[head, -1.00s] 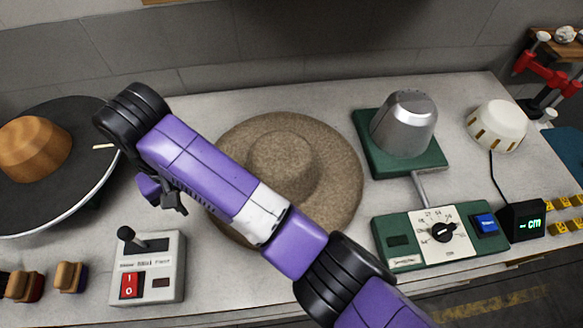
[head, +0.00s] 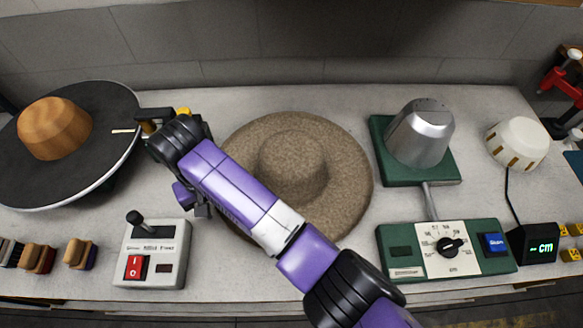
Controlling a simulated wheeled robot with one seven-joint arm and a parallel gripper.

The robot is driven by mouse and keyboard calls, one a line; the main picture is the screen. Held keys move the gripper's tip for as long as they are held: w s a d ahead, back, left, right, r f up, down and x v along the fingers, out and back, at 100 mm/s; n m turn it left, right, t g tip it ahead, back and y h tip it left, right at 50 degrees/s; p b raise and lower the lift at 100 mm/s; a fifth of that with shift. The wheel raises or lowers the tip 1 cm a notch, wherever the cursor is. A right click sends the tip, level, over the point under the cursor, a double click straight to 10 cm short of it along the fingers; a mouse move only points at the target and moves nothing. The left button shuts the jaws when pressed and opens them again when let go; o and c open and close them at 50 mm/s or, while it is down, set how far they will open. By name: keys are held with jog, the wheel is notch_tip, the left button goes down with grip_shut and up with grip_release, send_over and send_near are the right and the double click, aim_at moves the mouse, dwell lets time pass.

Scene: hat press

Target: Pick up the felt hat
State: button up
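The felt hat (head: 325,155) is mottled brown, with a wide round brim and a rounded crown. It lies crown up on the worktop, in the middle of the head view. My purple and black arm crosses in front of its lower left brim and hides part of it. Dark parts at the arm's far end (head: 203,210), left of the hat, may be my gripper. They are small and partly hidden behind the arm, so the finger opening cannot be made out. Nothing is seen held.
A black disc (head: 95,165) with a wooden block (head: 55,128) is at left. A switch box (head: 170,255) stands front left. A metal dome (head: 420,130) on a green base and a dial panel (head: 450,250) are at right, with a white ribbed form (head: 517,142). Worktop behind the hat is clear.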

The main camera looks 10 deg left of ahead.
grip_shut()
dwell(1.4)
